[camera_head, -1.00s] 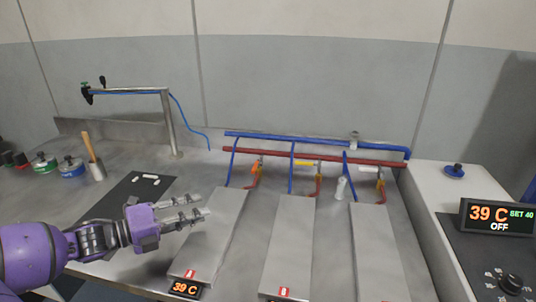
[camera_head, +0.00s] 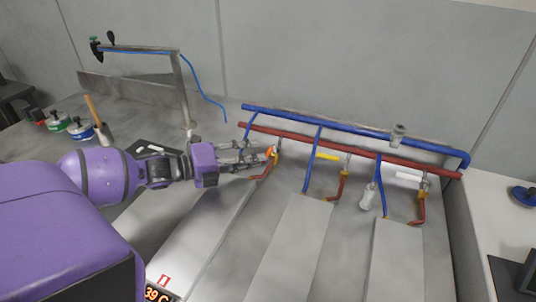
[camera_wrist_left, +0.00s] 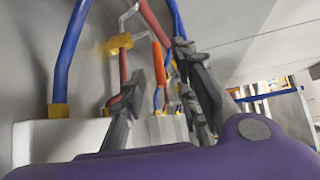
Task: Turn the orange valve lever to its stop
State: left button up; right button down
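The orange valve lever (camera_head: 271,151) is on the leftmost valve, where a red branch pipe drops from the red pipe. It also shows in the left wrist view (camera_wrist_left: 158,62), ahead of and between my fingers. My left gripper (camera_head: 255,155) is open, with its fingertips close to the lever. In the left wrist view the fingers (camera_wrist_left: 162,88) stand apart on either side of the line to the lever. I cannot tell whether either finger touches it. The fingers partly hide the valve in the head view. My right gripper is not in view.
Blue (camera_head: 330,121) and red (camera_head: 345,146) pipes run above the plates. A yellow lever (camera_head: 327,156) and a white lever (camera_head: 408,175) are to the right. A bent metal post (camera_head: 183,90) stands behind my arm. A cup with a wooden handle (camera_head: 103,133) is left.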

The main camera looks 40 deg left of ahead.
aim_at(266, 153)
pick_arm(q)
jog(key=shift+x, duration=2.45)
jog(key=shift+a, duration=0.1)
grip_shut()
